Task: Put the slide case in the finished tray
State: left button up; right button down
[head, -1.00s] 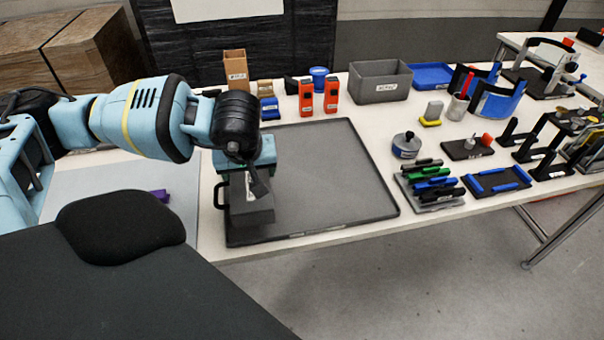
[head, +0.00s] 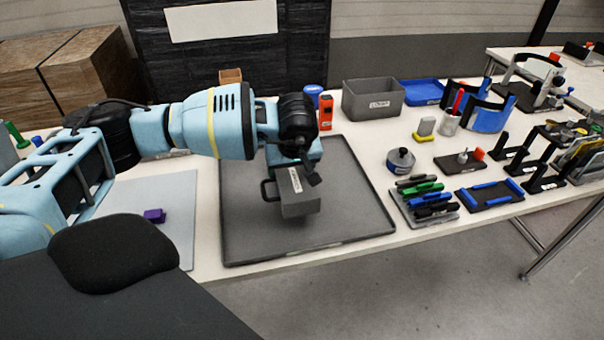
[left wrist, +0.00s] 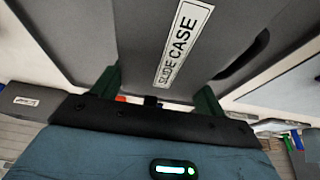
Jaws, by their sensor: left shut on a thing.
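The slide case (head: 298,204) is a dark grey box with a black side handle and a white label. My left gripper (head: 293,168) is shut on it from above and holds it over the large dark grey tray (head: 352,213). Whether the case touches the tray floor I cannot tell. In the left wrist view the slide case (left wrist: 140,35) fills the upper middle, with its "SLIDE CASE" label readable, between the two green fingers of my left gripper (left wrist: 158,92). My right gripper is not in view.
A grey bin (head: 372,99) and a blue tray (head: 421,92) stand behind the large tray. An orange device (head: 326,112) is near its back edge. A round container (head: 400,161) and a pen rack (head: 428,198) are to the right. A purple piece (head: 155,215) lies at left.

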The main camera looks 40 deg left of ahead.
aim_at(302, 174)
pick_arm(q)
jog(key=shift+w+d+f, duration=0.1)
jog(key=shift+w+d, duration=0.2)
jog(key=shift+w, duration=0.5)
jog(key=shift+w+d, duration=0.25)
jog(key=shift+w, duration=0.55)
notch_tip(302, 174, down, 3)
jog(key=shift+f, duration=0.15)
jog(key=shift+a+f, duration=0.1)
jog(key=shift+f, duration=0.1)
jog(key=o, duration=1.1)
jog(key=shift+s, duration=0.1)
